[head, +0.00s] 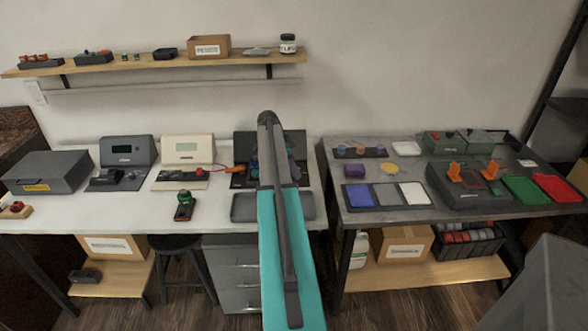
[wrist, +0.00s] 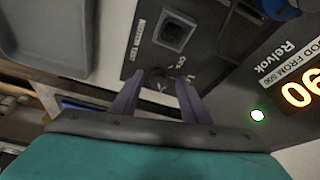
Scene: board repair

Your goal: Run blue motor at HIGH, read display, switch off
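My gripper (wrist: 159,78) is open in the wrist view, its two dark fingers apart on either side of a small dark knob-like part on the black panel (wrist: 148,57). I cannot tell whether they touch it. A square rocker switch (wrist: 173,33) sits above it on the panel. The orange display (wrist: 300,88) is cut off at the right edge; the visible digits look like "90", turned in the picture. A green light (wrist: 257,115) glows beside it. A blue part (wrist: 284,9), possibly the blue motor, shows at the top right. In the head view my arm hides much of the dark test station (head: 295,143).
A grey tray (head: 243,208) lies at the front of the white table (head: 130,208), partly behind my arm. A second table (head: 430,214) with colored trays stands to the right.

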